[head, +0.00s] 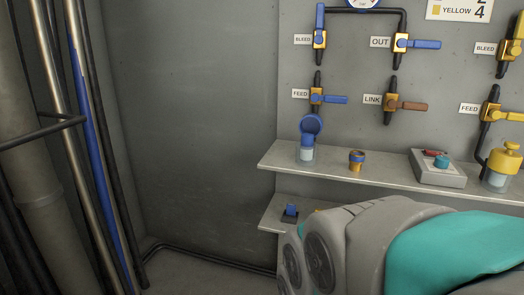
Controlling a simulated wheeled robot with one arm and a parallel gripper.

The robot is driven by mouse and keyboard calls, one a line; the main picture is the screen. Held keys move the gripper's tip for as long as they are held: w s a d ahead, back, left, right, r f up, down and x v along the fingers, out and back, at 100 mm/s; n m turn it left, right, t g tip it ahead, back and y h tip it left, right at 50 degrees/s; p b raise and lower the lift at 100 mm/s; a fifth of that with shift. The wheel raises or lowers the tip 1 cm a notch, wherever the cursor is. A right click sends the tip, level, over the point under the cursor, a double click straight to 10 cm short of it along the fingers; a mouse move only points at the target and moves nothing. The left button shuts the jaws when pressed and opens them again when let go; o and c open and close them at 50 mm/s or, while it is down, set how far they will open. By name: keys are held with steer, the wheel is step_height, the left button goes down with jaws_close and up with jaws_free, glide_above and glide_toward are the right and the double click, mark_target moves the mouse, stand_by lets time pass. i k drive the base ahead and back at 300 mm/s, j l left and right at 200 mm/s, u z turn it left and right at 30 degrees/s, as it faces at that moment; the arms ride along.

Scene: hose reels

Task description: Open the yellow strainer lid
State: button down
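The yellow strainer lid (502,159) sits shut on a clear strainer bowl (497,181) at the right end of the upper shelf, near the picture's right edge. It has a small yellow knob on top. My grey and teal arm fills the lower right, below and in front of the strainer. My gripper is not in view. A blue strainer (307,154) stands further left on the same shelf, its blue lid (311,125) tilted up and open.
The upper shelf (385,169) also holds a small blue and orange fitting (356,160) and a grey box (437,169) with a teal knob and a red part. Above are labelled valves and dark pipes. A lower shelf (270,215) holds a blue switch. Tall pipes stand at left.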

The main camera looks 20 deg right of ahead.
mark_target(506, 162)
steer(key=z, duration=1.95)
steer(key=j, duration=1.5)
steer(key=k+u, duration=0.05)
